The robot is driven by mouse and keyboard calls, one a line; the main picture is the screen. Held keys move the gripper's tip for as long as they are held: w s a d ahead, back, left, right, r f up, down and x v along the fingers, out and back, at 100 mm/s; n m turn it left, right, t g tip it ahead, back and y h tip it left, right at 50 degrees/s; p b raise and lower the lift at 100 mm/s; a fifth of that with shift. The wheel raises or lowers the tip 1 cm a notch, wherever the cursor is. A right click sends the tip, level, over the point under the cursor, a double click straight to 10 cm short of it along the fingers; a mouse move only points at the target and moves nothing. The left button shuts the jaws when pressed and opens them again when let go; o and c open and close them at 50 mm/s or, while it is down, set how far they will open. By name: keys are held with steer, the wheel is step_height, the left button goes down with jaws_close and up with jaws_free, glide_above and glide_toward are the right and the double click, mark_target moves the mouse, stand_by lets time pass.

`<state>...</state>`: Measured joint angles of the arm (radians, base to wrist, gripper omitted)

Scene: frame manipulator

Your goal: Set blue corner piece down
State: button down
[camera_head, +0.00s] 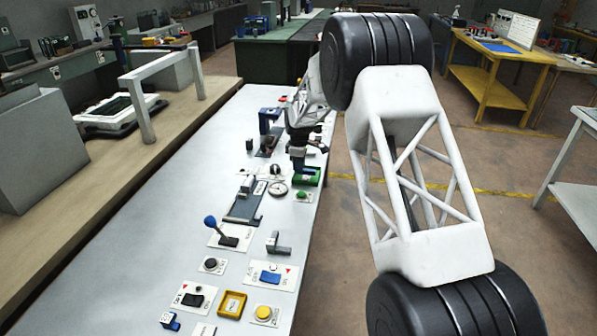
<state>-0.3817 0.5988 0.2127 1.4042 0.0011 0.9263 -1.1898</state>
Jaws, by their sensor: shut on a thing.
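My gripper (299,169) points down over the far right part of the white bench, just above a green block (309,178). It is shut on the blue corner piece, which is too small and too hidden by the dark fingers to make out. I cannot tell whether the held piece touches anything below it. My arm reaches in from the right and covers part of the bench's right edge.
The white bench (130,235) is clear on its left. A round dial (277,189), a blue-knobbed lever (210,222), a grey bracket (278,243), a yellow tray (232,304) and a small blue piece (170,320) stand nearer. A blue stand (268,117) is behind.

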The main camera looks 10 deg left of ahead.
steer(key=shift+w+a, duration=0.1)
steer(key=shift+w, duration=0.2)
steer(key=shift+f, duration=1.75)
steer(key=shift+f, duration=0.2)
steer(key=c, duration=0.9)
jaws_free()
steer(key=shift+r, duration=0.1)
step_height(320, 180, up, 12)
steer(key=shift+r, duration=0.1)
